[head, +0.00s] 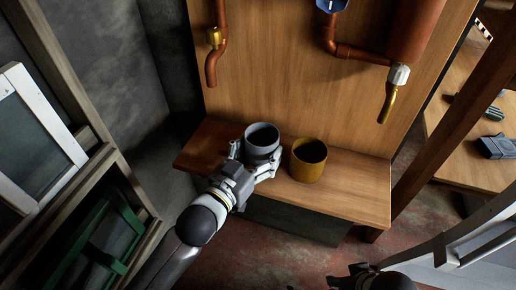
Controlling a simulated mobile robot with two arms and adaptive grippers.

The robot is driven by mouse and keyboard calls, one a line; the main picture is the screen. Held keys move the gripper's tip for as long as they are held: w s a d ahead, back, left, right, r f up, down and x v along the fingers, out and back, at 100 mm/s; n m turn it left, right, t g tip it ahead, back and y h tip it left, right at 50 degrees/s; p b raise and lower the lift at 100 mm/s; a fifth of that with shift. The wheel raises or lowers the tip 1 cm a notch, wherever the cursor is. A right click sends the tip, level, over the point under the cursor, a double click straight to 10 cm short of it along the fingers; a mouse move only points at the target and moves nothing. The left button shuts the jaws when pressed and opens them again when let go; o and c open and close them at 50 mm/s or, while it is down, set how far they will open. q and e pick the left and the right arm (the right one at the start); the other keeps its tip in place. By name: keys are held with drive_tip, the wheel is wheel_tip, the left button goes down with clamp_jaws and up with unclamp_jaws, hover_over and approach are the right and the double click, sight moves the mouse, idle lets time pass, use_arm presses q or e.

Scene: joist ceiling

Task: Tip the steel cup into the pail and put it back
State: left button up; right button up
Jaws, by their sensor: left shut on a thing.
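The steel cup (262,140) is a grey, round, open-topped cup near the left part of the wooden shelf (345,192). My left gripper (256,160) is shut on it, with fingers around its sides. The cup looks upright; I cannot tell whether its base touches the shelf. A yellow-brown open container (308,160), which looks like the pail, stands on the shelf just right of the cup. Its inside is dark and I cannot see what it holds. Part of my right arm shows at the bottom edge, but its fingertips are not clear.
Copper pipes with a brass spout (388,103) hang from the wooden back panel (290,70) above the shelf. A wooden post (440,125) stands at the right. Window frames (38,135) lean at the left. The right end of the shelf is bare.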

use_arm(q)
drive_tip(key=shift+f, duration=0.45)
use_arm(e)
drive_tip(key=shift+s, duration=0.25)
use_arm(q)
drive_tip(key=o, duration=1.8)
drive_tip(key=shift+o, duration=0.2)
use_arm(e)
drive_tip(key=shift+r, duration=0.2)
